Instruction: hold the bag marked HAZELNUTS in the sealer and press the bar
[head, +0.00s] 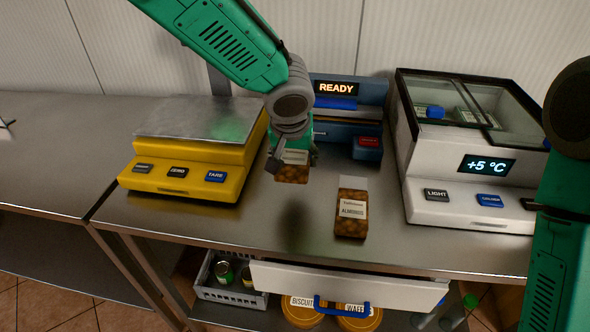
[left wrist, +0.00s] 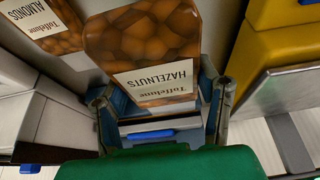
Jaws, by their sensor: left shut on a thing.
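The bag marked HAZELNUTS (left wrist: 150,45) is clear with brown nuts and a white label. My left gripper (head: 293,152) is shut on it; in the head view the bag (head: 291,174) hangs below the gripper, seemingly above the counter. In the left wrist view it stands between both fingers, its label upside down. The blue sealer (head: 372,122) is at the back, partly hidden by my left arm. Its display (head: 337,88) reads READY, with a blue bar (head: 335,103) below and a red button (head: 368,142) at the front. My right gripper is not in view.
A bag marked ALMONDS (head: 352,208) stands on the steel counter (head: 240,228), right of the held bag. A yellow scale (head: 190,158) is on the left, a white cooler reading +5 °C (head: 465,215) on the right. An open drawer (head: 350,284) juts out below. My right arm is at the right edge.

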